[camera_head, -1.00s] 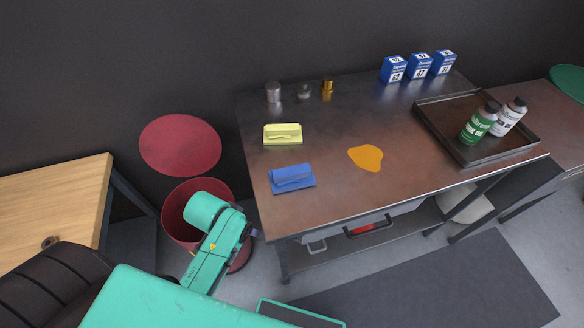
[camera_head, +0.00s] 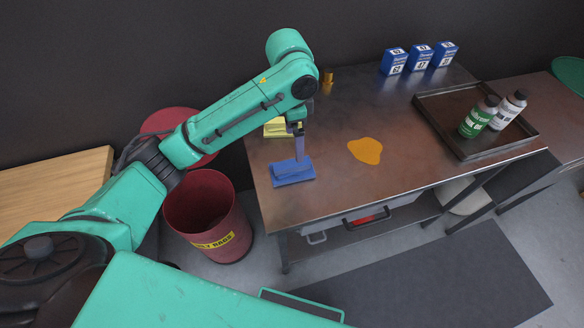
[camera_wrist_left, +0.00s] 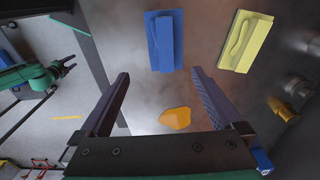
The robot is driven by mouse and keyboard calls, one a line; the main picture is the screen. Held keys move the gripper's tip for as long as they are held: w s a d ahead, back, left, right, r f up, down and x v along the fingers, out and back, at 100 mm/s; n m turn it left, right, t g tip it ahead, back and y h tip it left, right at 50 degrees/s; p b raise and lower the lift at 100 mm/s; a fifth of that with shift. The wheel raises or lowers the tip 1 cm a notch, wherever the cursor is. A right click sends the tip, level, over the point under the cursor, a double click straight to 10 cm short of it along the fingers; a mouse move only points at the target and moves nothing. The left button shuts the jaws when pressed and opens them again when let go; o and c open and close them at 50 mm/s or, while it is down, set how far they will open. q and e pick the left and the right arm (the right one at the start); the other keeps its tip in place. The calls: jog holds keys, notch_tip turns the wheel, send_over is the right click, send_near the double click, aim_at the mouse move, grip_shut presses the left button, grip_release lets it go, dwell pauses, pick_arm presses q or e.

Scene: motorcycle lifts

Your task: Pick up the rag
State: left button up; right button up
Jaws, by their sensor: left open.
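A blue folded rag (camera_head: 291,173) with a raised ridge lies near the left front of the metal bench; it also shows in the left wrist view (camera_wrist_left: 159,42). A yellow folded rag (camera_head: 274,129) lies behind it, partly hidden by my arm, and shows in the left wrist view (camera_wrist_left: 245,42). My left gripper (camera_head: 299,156) points down over the blue rag. In the left wrist view its two fingers (camera_wrist_left: 160,73) are apart with nothing between them, and the blue rag is just past their tips. I cannot tell if they touch it.
An orange spill (camera_head: 365,151) lies on the bench (camera_head: 330,192). A dark tray (camera_head: 455,140) with two bottles is at the right, blue boxes (camera_head: 419,57) at the back. A red bin (camera_head: 200,215) with raised lid stands left of the bench, beside a wooden table (camera_head: 60,185).

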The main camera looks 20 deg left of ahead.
aim_at(292, 164)
pick_arm(q)
jog(key=shift+y, duration=0.3)
jog(key=f+p, duration=0.1)
jog(key=f, duration=0.3)
jog(key=f+p, duration=0.1)
jog(key=f, duration=0.3)
jog(key=f+p, duration=0.1)
jog(key=f, duration=0.3)
jog(key=shift+w+a+f+p, duration=0.3)
jog(key=shift+a, duration=0.1)
jog(key=c, duration=1)
